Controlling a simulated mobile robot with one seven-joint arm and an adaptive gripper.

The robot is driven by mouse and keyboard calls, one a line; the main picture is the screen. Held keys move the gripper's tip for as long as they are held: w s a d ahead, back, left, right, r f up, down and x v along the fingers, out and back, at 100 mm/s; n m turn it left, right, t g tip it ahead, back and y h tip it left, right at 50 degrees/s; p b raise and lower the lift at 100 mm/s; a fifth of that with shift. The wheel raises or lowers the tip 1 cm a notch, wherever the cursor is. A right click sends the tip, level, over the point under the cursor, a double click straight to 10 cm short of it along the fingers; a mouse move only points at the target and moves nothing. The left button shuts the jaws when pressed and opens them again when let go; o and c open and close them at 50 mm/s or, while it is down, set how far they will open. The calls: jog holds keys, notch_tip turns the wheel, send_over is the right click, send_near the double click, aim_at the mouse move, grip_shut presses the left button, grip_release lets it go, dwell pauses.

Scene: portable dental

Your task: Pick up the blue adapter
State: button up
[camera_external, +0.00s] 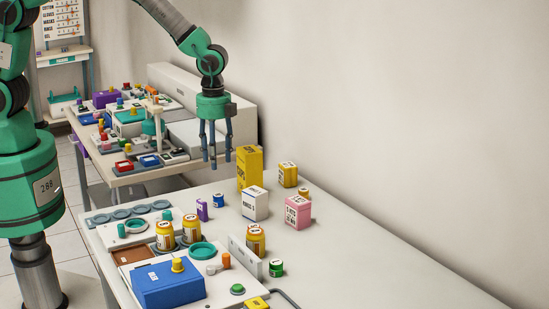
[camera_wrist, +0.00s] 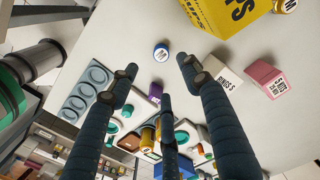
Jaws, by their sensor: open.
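A small blue cylinder with a pale marked top, which looks like the blue adapter (camera_external: 218,201), stands upright on the near table, right of a small purple box (camera_external: 202,210). In the wrist view the blue adapter (camera_wrist: 161,52) lies in the gap between my fingertips, with nothing covering it. My gripper (camera_external: 215,160) points down with its fingers spread, above the table and clear of the adapter. It is open and empty. The dark fingers of my gripper (camera_wrist: 160,78) also show in the wrist view.
A tall yellow box (camera_external: 249,168), a white box (camera_external: 255,204) and a pink box (camera_external: 298,212) stand to the right. Yellow jars (camera_external: 165,236) and a large blue box (camera_external: 168,285) are nearer the camera. The table's right side is clear.

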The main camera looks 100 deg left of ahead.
jog(key=b, duration=0.1)
send_over(218, 195)
jog(key=f, duration=0.7)
jog(key=shift+s+a, duration=0.15)
jog(key=shift+a, duration=0.1)
jog(key=shift+f, duration=0.4)
jog(key=shift+d+f+b, duration=0.1)
jog(key=shift+f+b, duration=0.6)
jog(key=shift+f, duration=1.9)
grip_shut()
